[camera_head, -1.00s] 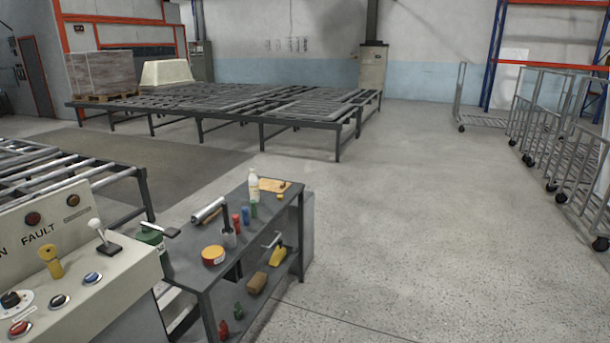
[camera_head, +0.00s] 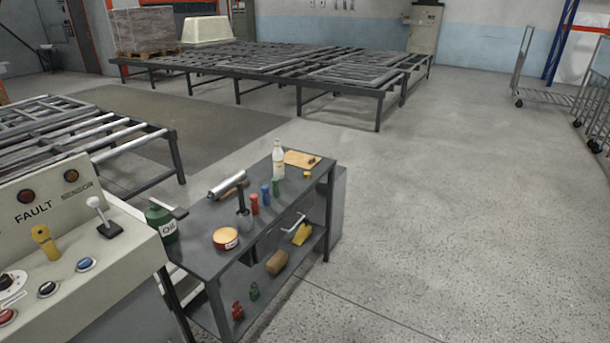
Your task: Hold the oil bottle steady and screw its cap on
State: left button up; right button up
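A dark grey workbench (camera_head: 215,262) stands in the lower middle. A pale bottle (camera_head: 278,161) with a light label stands upright near its far end; I cannot read the label. A small yellow piece (camera_head: 306,175), possibly a cap, lies on the bench to the right of the bottle. A green can (camera_head: 161,221) marked OIL stands at the bench's left end, partly hidden by the control panel. I cannot tell for certain which of the two is the oil bottle. Neither of my grippers is in view.
A control panel (camera_head: 75,255) stands at lower left. Roller tables (camera_head: 290,75) fill the back. The floor (camera_head: 450,190) at right is clear.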

aim_at(277, 154)
jog(key=u, duration=0.4)
jog(key=i+l+u, duration=0.15)
jog(key=l+u, duration=0.15)
jog(key=u, duration=0.15)
jog(key=i+l+u, duration=0.15)
jog(key=l+u, duration=0.2)
jog(key=u, duration=0.15)
jog(key=l+u, duration=0.4)
jog(key=l, duration=0.5)
jog(key=i+l+u, duration=0.1)
jog(key=l, duration=1.8)
